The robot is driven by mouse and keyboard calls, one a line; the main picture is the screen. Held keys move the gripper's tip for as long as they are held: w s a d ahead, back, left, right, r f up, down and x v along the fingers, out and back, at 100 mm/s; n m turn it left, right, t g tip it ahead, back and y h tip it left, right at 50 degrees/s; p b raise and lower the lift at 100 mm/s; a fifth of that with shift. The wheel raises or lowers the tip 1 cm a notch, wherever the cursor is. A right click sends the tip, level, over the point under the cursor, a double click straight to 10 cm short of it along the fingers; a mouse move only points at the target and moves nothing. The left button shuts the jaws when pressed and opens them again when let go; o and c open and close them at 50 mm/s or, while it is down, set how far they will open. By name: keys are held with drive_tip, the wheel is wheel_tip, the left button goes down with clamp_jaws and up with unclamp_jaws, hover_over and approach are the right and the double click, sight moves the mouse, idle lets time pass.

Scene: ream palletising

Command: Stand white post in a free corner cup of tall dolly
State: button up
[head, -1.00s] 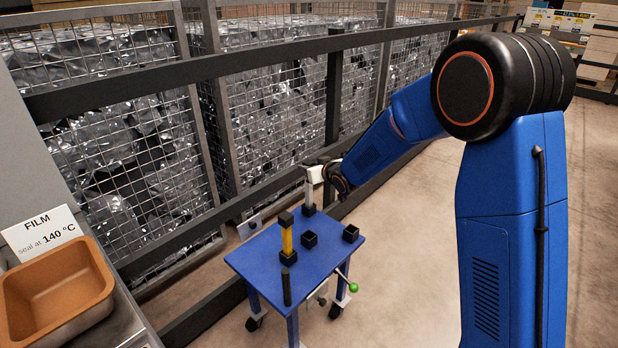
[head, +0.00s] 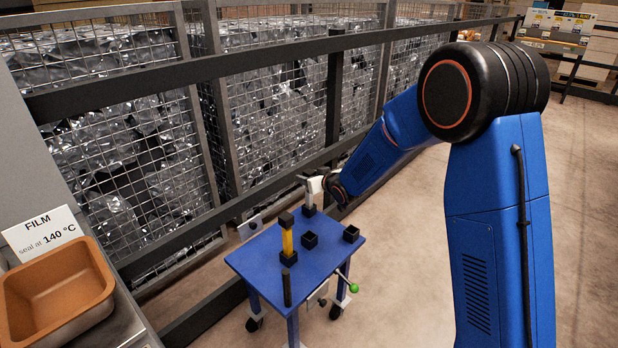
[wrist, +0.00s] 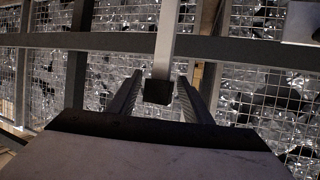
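The tall dolly (head: 265,262) is a blue-topped cart on casters. A yellow post (head: 287,240) with a black top stands in another cup (head: 288,257). Two black cups, one near the middle (head: 310,240) and one at the right corner (head: 351,233), are empty. My gripper (head: 308,181) is at the white post's upper end. In the wrist view the post (wrist: 165,45) and its dark end lie between my fingers (wrist: 160,85), which look apart with gaps both sides.
A dark upright (head: 287,287) rises at the dolly's front. A green-knobbed lever (head: 353,287) sticks out at the right. A dark rail fence (head: 335,105) and mesh cages run close behind the dolly. A brown bin (head: 55,290) is at left. Floor to the right is clear.

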drive_tip(key=shift+r, duration=0.1)
drive_tip(key=shift+s+d+r, duration=0.1)
drive_tip(key=shift+s+r, duration=0.05)
drive_tip(key=v, duration=1.1)
drive_tip(key=shift+s, duration=0.3)
drive_tip(key=shift+d+r, duration=0.1)
drive_tip(key=shift+d, duration=0.05)
